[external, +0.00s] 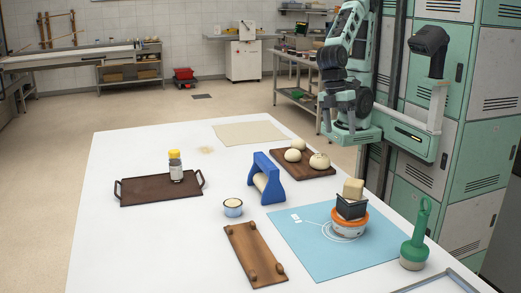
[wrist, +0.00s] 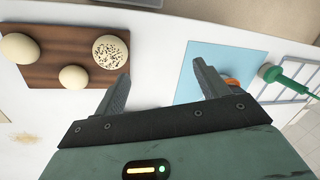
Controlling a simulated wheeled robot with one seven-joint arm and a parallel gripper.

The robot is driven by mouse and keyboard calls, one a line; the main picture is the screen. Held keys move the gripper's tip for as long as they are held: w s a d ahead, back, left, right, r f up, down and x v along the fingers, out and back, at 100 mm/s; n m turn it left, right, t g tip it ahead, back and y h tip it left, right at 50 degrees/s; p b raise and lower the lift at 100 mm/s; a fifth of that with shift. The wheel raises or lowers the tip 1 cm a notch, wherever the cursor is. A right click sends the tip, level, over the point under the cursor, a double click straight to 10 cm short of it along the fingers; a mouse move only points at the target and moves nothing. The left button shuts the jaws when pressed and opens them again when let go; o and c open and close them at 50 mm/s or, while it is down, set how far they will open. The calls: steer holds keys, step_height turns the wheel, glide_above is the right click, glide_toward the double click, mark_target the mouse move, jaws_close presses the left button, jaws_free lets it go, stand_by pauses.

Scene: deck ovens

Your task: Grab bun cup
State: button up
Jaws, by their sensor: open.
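A small blue-and-white cup (external: 233,207) with a pale round top, seemingly the bun cup, stands upright on the white table (external: 140,235) in the external view. It is left of the blue mat and in front of the blue stand. I cannot make it out in the wrist view. My gripper (wrist: 161,72) is open and empty, its two fingers spread apart above the table. It is raised at the table's far right side, well away from the cup.
A dark board (external: 316,172) with three buns lies behind the blue stand (external: 268,178). A brown tray (external: 140,196) holds a yellow-capped shaker (external: 175,167). A wooden board (external: 247,262) lies before the cup. A stacked bowl, black tin and block stand on the blue mat (external: 305,262); a green tool (external: 415,240) stands right.

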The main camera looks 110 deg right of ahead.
steer(key=w+a+m+y, duration=0.4)
steer(key=w+m, duration=0.3)
steer(key=w, duration=0.2)
steer(key=w+a+m+y, duration=0.35)
steer(key=w+m, duration=0.35)
steer(key=w, duration=0.3)
steer(key=w+d+m+t+y, duration=0.35)
steer(key=w+m, duration=0.75)
steer(key=w, duration=0.5)
steer(key=t, duration=0.1)
glide_toward(233, 204)
steer(key=x, duration=0.3)
steer(key=shift+a+r, duration=0.15)
steer(key=shift+r, duration=0.05)
steer(key=shift+f, duration=0.95)
steer(key=x, duration=0.5)
steer(key=shift+w+f+p, duration=0.1)
steer(key=shift+p, duration=0.2)
steer(key=c, duration=1)
